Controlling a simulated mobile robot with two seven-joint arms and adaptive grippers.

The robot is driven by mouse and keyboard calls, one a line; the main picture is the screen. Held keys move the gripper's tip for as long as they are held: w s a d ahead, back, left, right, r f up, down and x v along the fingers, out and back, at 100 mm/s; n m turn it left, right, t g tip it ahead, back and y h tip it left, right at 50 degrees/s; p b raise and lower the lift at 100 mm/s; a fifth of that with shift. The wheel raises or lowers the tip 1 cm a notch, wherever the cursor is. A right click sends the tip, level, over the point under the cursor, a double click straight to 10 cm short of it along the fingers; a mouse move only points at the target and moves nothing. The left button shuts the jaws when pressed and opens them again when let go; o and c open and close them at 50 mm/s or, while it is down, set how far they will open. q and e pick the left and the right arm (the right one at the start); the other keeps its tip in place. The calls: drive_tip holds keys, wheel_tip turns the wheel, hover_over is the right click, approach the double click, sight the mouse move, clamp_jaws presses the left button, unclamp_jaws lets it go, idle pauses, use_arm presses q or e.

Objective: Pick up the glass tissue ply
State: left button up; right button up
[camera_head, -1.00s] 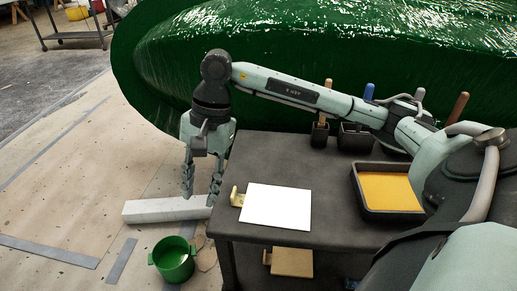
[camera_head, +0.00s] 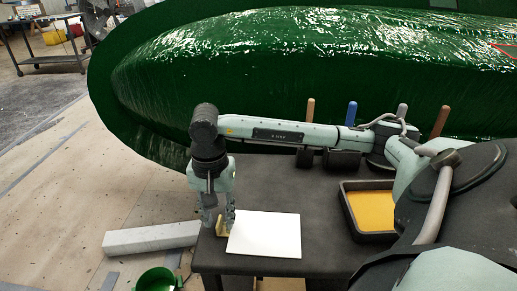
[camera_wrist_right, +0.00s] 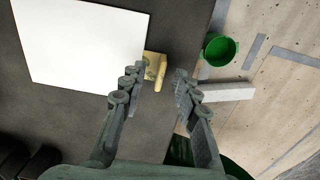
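A white sheet (camera_head: 264,235), which looks like the glass tissue ply, lies flat on the dark cart top (camera_head: 320,215). It also shows in the right wrist view (camera_wrist_right: 82,40). A brass-coloured tab (camera_head: 222,229) sits at the sheet's left edge, by the cart's edge. My right gripper (camera_head: 217,226) points down over this tab and partly hides it. In the right wrist view its two fingers are apart with nothing held, and the tab (camera_wrist_right: 155,66) shows in the gap ahead of them. I cannot tell whether they touch it. My left gripper is out of view.
A black tray of yellow liquid (camera_head: 346,222) stands right of the sheet. Behind it are dark holders with upright handles (camera_head: 352,113). The green hull (camera_head: 300,70) rises behind the cart. A green bucket (camera_head: 155,281) and a pale beam (camera_head: 150,238) lie on the floor at left.

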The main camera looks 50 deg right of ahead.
drive_tip(key=shift+c, duration=0.2)
clamp_jaws()
